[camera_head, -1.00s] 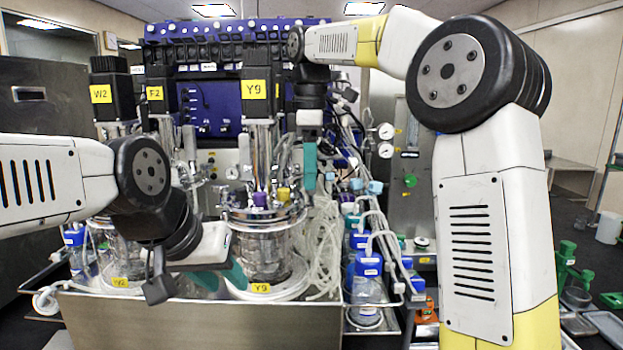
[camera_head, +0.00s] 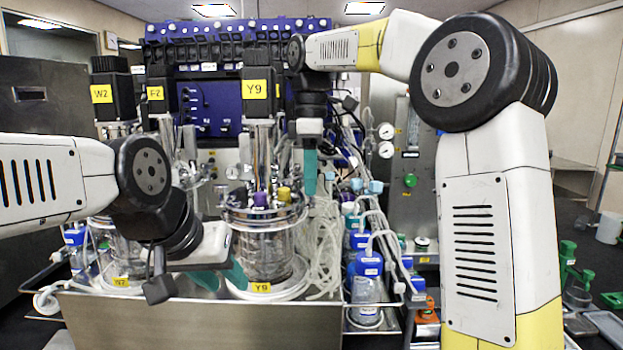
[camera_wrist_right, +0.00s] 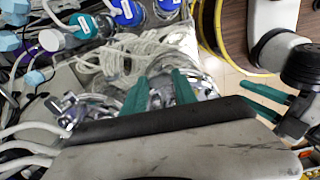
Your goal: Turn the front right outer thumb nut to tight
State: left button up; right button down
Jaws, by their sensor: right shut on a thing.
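The front vessel (camera_head: 265,250), tagged Y9, has a metal head plate (camera_head: 235,214) with a purple cap and a yellow cap on top. My right gripper (camera_head: 311,185) points down at the right edge of this plate. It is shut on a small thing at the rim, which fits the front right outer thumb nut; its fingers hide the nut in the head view. In the right wrist view its teal fingertips (camera_wrist_right: 160,80) stand a little apart over shiny metal. My left gripper (camera_head: 221,278) is low in front of the vessel, its teal fingers apart with nothing seen between them.
White tubing (camera_head: 322,250) hangs right of the vessel, close to my right gripper. Blue-capped bottles (camera_head: 367,265) stand further right. A steel tray wall (camera_head: 200,325) runs along the front. A tall motor (camera_head: 259,95) rises above the vessel.

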jog(key=m, duration=0.4)
jog(key=shift+m, duration=0.4)
jog(key=m, duration=0.4)
jog(key=shift+m, duration=0.3)
jog(key=m, duration=0.4)
jog(key=shift+m, duration=2.1)
jog(key=c, duration=1)
grip_release()
jog(key=shift+o, duration=0.2)
